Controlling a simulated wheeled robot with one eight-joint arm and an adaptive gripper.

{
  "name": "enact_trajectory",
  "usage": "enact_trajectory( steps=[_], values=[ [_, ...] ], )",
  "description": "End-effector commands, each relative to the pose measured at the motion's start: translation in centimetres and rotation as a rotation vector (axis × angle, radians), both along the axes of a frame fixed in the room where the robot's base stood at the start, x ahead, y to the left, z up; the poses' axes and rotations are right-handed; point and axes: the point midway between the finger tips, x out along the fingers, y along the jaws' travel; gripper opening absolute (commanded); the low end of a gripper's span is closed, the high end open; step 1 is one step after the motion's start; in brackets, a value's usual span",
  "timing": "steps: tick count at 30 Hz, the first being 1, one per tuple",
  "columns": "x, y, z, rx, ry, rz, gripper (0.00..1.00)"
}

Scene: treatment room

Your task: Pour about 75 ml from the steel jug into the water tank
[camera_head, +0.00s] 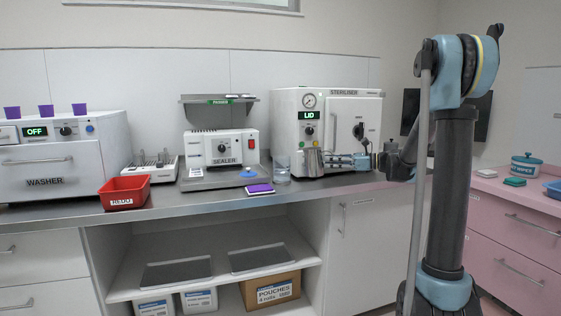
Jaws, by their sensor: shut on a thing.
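The steel jug (312,162) is in front of the steriliser's left part, near the counter's front. My gripper (328,160) reaches in from the right and is shut on the jug. The jug looks upright; whether its base touches the counter is hard to tell, and its contents are hidden. The steriliser (354,108) is a white box with a gauge, a green display reading "LID" and a handled door. I cannot pick out the water tank for certain. A clear vessel (282,172) stands just left of the jug; its liquid level is unclear.
A purple-topped pad (260,189), the sealer (221,148) and a red tray (124,193) lie leftward along the steel counter (170,202). The washer (60,160) bears purple cups. A pink cabinet (510,225) with a wipes tub (526,166) is at right.

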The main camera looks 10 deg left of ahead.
Motion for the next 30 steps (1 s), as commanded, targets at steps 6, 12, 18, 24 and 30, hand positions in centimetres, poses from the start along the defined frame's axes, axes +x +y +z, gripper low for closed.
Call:
enact_trajectory(
  steps=[6, 12, 18, 24, 30],
  values=[
    [-0.1, 0.5, 3.2, -0.065, 0.006, 0.002, 0.00],
    [-0.1, 1.4, 5.4, -0.177, 0.016, 0.004, 0.00],
    [0.1, 3.0, 6.7, -0.341, 0.033, 0.007, 0.00],
    [0.2, 4.5, 7.9, -0.490, 0.048, 0.006, 0.00],
    [0.4, 6.0, 8.9, -0.646, 0.061, 0.007, 0.00]
  ],
)
